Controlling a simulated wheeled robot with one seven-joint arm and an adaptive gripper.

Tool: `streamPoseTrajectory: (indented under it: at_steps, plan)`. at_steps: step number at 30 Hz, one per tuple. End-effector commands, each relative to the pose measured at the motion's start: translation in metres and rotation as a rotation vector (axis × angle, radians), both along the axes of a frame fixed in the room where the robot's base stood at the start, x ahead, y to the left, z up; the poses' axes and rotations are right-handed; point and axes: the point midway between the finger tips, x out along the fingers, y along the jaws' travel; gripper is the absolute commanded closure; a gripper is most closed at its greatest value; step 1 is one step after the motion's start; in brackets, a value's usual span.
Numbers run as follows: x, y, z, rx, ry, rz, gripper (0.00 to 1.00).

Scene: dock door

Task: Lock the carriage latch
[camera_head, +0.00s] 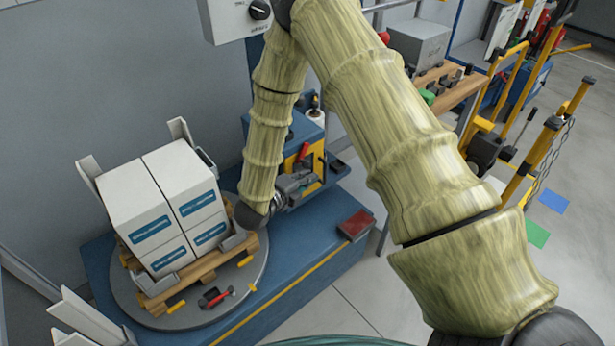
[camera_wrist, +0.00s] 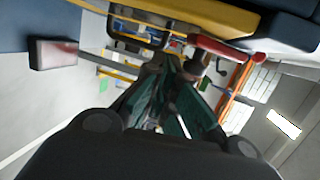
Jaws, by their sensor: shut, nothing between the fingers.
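The blue and yellow carriage (camera_head: 312,155) stands at the back of the blue base, beside the column. A red handle (camera_head: 303,151), apparently the carriage latch, sits on its near face. In the wrist view a red handle (camera_wrist: 220,50) on a dark pivot lies just right of the fingertips, below a yellow bar (camera_wrist: 190,14). My gripper (camera_head: 300,184) is low in front of the carriage, partly hidden by my arm. In the wrist view my gripper (camera_wrist: 168,76) has its fingers together and empty. I cannot tell whether a fingertip touches the handle.
White boxes (camera_head: 168,200) on a wooden pallet (camera_head: 205,265) stand on the round turntable (camera_head: 262,265), left of my arm. Another red-handled lever (camera_head: 219,297) is at the turntable's front. A red-topped block (camera_head: 355,224) sits on the base's right edge. Open floor lies right of the base.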

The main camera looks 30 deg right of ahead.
Motion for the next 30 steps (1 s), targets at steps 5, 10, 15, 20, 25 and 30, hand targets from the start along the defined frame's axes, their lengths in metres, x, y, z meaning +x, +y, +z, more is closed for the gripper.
streamPoseTrajectory:
  at_steps: [5,10,15,20,25,30]
  plan:
    - [0.000,0.000,0.000,0.000,0.000,0.000,1.00]
    - [0.000,0.000,0.000,0.000,0.000,0.000,1.00]
    - [0.000,0.000,0.000,0.000,0.000,0.000,1.00]
    - [0.000,0.000,0.000,0.000,0.000,0.000,1.00]
    - [-0.003,0.010,-0.005,0.001,0.001,0.002,1.00]
    - [-0.009,0.036,-0.013,0.001,0.000,0.006,1.00]
